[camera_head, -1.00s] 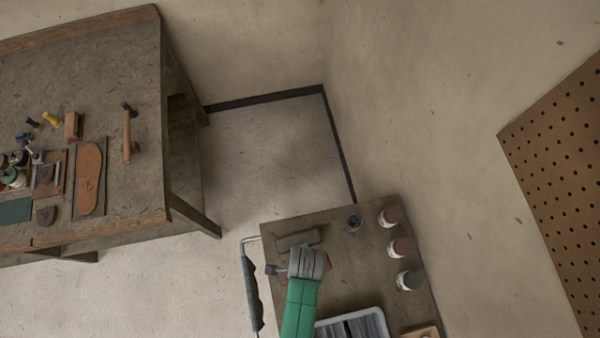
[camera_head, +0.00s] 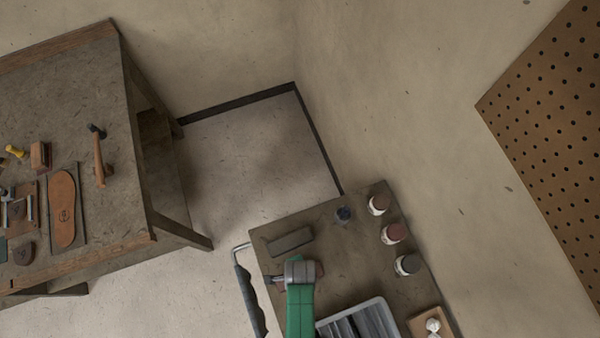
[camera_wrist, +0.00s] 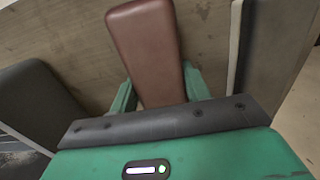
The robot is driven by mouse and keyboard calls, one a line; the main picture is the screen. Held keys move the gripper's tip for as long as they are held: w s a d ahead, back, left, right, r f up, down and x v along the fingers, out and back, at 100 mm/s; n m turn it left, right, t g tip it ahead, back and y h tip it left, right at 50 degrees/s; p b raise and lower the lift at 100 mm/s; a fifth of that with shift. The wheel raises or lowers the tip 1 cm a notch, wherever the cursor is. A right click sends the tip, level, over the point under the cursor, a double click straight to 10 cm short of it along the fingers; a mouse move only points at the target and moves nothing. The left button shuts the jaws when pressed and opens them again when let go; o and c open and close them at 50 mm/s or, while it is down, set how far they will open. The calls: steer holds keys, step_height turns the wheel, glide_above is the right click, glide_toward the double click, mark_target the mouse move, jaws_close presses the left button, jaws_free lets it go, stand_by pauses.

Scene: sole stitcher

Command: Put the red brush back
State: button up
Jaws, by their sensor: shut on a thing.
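The red brush (camera_wrist: 145,45), a dull red-brown block, lies between the two green fingers of my gripper (camera_wrist: 160,88) in the wrist view. The gripper is shut on it. The brush is over or on the brown cart top (camera_wrist: 75,45); I cannot tell whether it touches. In the head view my gripper is over the left part of the cart (camera_head: 340,255), and my arm hides most of the brush and the fingers.
A dark grey block (camera_head: 290,242) lies just beyond my gripper. A grey tray (camera_head: 383,306) is at the near side. A workbench (camera_head: 105,215) stands at left.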

steer(key=shift+f, duration=0.1)
steer(key=shift+f, duration=0.15)
steer(key=o, duration=0.9)
steer(key=shift+o, duration=0.2)
step_height(320, 180, up, 12)
steer(key=p, duration=0.2)
steer(key=shift+r, duration=0.25)
